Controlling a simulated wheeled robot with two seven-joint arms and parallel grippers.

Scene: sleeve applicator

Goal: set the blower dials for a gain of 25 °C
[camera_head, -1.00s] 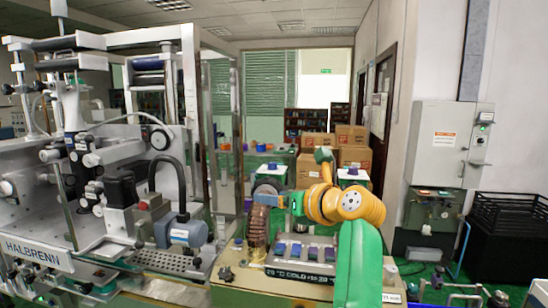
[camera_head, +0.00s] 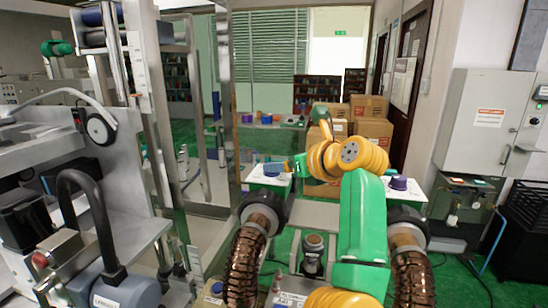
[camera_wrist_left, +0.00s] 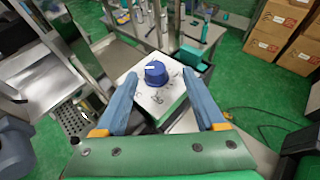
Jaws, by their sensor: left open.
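A blue dial (camera_head: 272,169) sits on the white top panel of the left blower (camera_head: 256,177). In the left wrist view the dial (camera_wrist_left: 156,74) shows a white pointer toward the picture's left; the printed marks around it are too small to read. A second, purple-blue dial (camera_head: 399,183) sits on the right blower's white top panel (camera_head: 412,198); its setting cannot be read. My left gripper (camera_head: 288,166) is beside the left dial. In the left wrist view its blue fingers (camera_wrist_left: 160,76) are open, with the dial seen between them and nothing held. My right gripper is not in view.
Ribbed brown hoses (camera_head: 246,258) run down below both blowers. A steel machine frame (camera_head: 150,130) stands at the left. Cardboard boxes (camera_head: 372,130) are stacked behind the blowers. A grey cabinet (camera_head: 489,118) and a black crate (camera_head: 522,230) are at the right.

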